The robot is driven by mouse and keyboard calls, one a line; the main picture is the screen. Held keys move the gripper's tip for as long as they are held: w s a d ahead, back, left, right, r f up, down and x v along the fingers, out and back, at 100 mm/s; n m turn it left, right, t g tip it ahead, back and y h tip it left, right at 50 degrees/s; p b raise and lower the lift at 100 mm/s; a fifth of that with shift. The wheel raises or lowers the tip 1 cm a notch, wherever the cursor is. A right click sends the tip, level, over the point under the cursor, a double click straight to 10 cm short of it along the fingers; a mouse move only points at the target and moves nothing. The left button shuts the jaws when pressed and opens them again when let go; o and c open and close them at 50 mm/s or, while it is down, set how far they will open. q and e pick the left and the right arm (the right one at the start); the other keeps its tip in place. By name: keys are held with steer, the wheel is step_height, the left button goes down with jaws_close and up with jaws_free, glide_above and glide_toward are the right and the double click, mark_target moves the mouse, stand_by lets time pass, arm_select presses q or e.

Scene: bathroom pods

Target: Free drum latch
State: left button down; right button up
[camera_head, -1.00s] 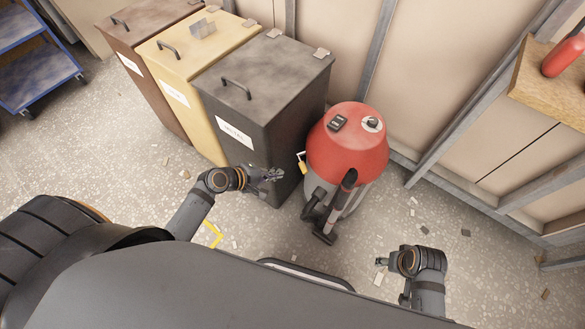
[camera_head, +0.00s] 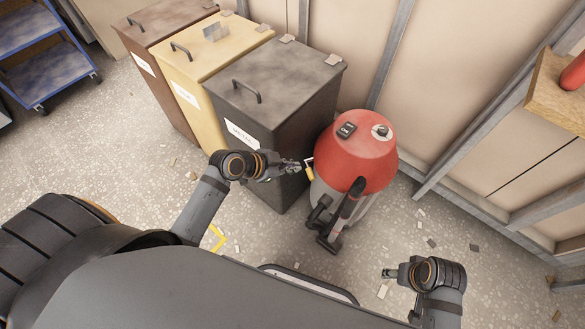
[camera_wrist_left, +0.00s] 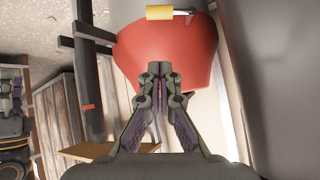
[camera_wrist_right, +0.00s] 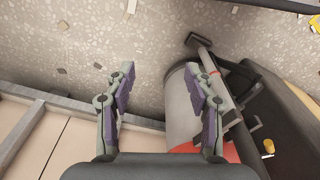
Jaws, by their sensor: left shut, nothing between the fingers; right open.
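The drum vacuum (camera_head: 352,160) has a red top and a grey body and stands beside the dark bin. Its latch (camera_head: 309,168) sits on the side facing the bin, a small metal lever with a yellow grip. The yellow grip also shows at the top of the left wrist view (camera_wrist_left: 160,13). My left gripper (camera_head: 297,166) is shut and empty, its tips just left of the latch; contact cannot be told. In its wrist view its fingertips (camera_wrist_left: 160,70) point at the red top. My right gripper (camera_wrist_right: 162,85) is open and empty, low at the right in the head view (camera_head: 385,273).
Three lidded bins, brown (camera_head: 150,25), yellow (camera_head: 205,55) and dark grey (camera_head: 290,85), stand left of the drum. A hose and floor nozzle (camera_head: 335,225) hang at its front. A wooden shelf (camera_head: 555,100) is at right. Small debris dots the open floor.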

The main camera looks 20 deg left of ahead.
mark_target(308, 168)
arm_select(q)
steer(key=w+d+f+b, duration=0.3)
steer(key=w+f, duration=0.1)
steer(key=f, duration=0.4)
steer(key=shift+w+d+f, duration=0.15)
steer(key=shift+w+f, duration=0.15)
steer(key=shift+w, duration=0.05)
arm_select(e)
steer(key=shift+w+a+f+t+y, duration=0.2)
steer(key=shift+a+f+t, duration=0.15)
steer(key=shift+f, duration=0.3)
steer(key=shift+w+a+f+t+y, duration=0.15)
steer(key=shift+a+f+t, duration=0.15)
steer(key=shift+f, duration=0.35)
steer(key=shift+w+a+f+t+y, duration=0.1)
steer(key=shift+w+a+f+t, duration=0.2)
steer(key=shift+f, duration=0.35)
steer(key=shift+s, duration=0.1)
